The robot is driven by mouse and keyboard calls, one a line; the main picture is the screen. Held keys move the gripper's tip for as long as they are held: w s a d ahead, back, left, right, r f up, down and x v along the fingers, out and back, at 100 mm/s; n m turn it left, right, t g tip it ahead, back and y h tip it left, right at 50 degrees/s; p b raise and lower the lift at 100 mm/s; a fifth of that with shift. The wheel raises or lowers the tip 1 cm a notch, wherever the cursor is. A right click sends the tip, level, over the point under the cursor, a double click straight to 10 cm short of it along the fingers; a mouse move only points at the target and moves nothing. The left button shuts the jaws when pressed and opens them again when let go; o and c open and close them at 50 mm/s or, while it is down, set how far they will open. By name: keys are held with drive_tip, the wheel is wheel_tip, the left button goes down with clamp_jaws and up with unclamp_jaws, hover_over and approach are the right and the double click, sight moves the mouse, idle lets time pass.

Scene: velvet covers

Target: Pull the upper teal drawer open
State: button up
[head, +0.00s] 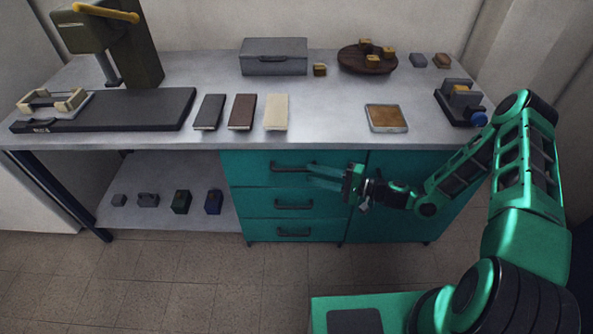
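The upper teal drawer (248,172) is the top one of a stack in the cabinet under the worktop. It looks closed, its front level with the drawers below. Its dark bar handle (290,167) runs across the front. My gripper (311,175) comes in from the right, in front of the upper drawer, with its fingers pointing left at the handle's right end. The fingers look apart, with nothing seen between them. I cannot tell whether they touch the handle.
Below are the middle drawer (258,204) and bottom drawer (262,232), both looking closed. A teal cabinet panel (375,220) is to the right. The worktop (330,130) above holds three flat books or blocks, a grey box (273,57) and a round tray. The floor in front (200,285) is clear.

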sight(297, 170)
drive_tip(key=x, duration=0.7)
drive_tip(key=shift+d, duration=0.1)
drive_tip(key=shift+c, duration=0.3)
drive_tip(key=shift+s, duration=0.1)
clamp_jaws()
